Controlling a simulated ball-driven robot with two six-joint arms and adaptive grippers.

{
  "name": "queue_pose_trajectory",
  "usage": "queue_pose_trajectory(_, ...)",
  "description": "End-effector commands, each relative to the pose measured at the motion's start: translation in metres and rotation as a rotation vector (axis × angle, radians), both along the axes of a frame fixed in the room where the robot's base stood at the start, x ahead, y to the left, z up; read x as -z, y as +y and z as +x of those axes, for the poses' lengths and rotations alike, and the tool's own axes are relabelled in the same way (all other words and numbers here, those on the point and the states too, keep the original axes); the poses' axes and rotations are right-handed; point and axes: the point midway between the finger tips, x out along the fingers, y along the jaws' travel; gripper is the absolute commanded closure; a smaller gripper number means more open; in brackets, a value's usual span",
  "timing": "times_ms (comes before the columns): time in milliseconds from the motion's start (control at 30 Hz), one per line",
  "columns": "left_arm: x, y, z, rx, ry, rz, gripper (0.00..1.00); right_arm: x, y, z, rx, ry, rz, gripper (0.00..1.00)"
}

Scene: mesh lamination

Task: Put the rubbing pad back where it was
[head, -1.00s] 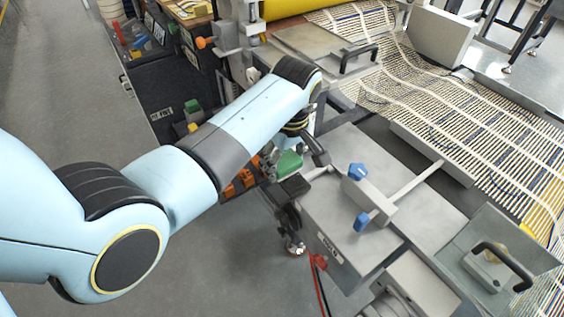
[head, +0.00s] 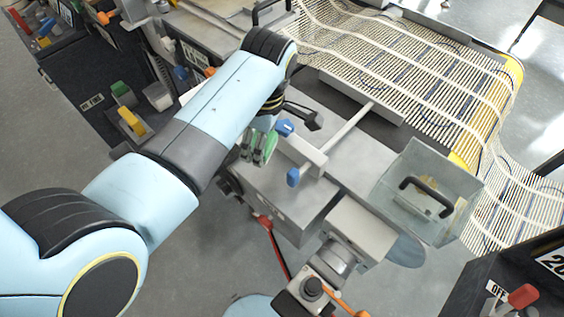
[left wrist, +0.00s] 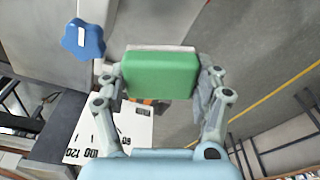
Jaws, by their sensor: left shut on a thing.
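The rubbing pad is a green block with a pale layer along one side. It fills the middle of the left wrist view (left wrist: 160,75) and shows small and partly hidden in the head view (head: 267,147). My left gripper (left wrist: 161,80) is shut on it, with one finger on each side. In the head view my left gripper (head: 260,145) holds the pad by the left edge of a grey machine table (head: 270,188), close to a clamp bar with blue knobs (head: 293,177). I cannot tell whether the pad touches anything below. My right gripper is not in view.
A mesh web (head: 400,70) runs across the back and right. A clear box with a black handle (head: 425,195) stands at the right. A grey motor unit (head: 335,260) is at the front. A dark cabinet with a red lever (head: 522,297) is at lower right.

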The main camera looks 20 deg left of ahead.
Motion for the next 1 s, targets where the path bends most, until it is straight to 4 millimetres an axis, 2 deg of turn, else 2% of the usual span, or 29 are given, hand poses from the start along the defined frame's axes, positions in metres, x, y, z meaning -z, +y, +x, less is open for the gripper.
queue_pose_trajectory(100,0.024,0.001,-0.005,-0.023,0.007,0.005,0.64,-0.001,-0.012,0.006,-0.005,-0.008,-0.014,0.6)
queue_pose_trajectory(167,0.038,0.0,-0.004,-0.022,0.005,0.004,0.64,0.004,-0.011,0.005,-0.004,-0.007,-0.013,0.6)
queue_pose_trajectory(300,0.058,0.0,-0.003,-0.021,0.0,0.002,0.64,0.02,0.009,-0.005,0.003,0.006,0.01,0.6)
queue_pose_trajectory(433,0.063,0.0,-0.003,-0.02,0.002,0.002,0.64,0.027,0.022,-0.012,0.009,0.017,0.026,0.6)
queue_pose_trajectory(700,0.096,0.0,-0.004,-0.02,0.003,0.002,0.64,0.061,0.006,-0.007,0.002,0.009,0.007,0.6)
queue_pose_trajectory(1000,0.095,0.0,-0.003,-0.019,0.002,0.002,0.64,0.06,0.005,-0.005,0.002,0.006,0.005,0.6)
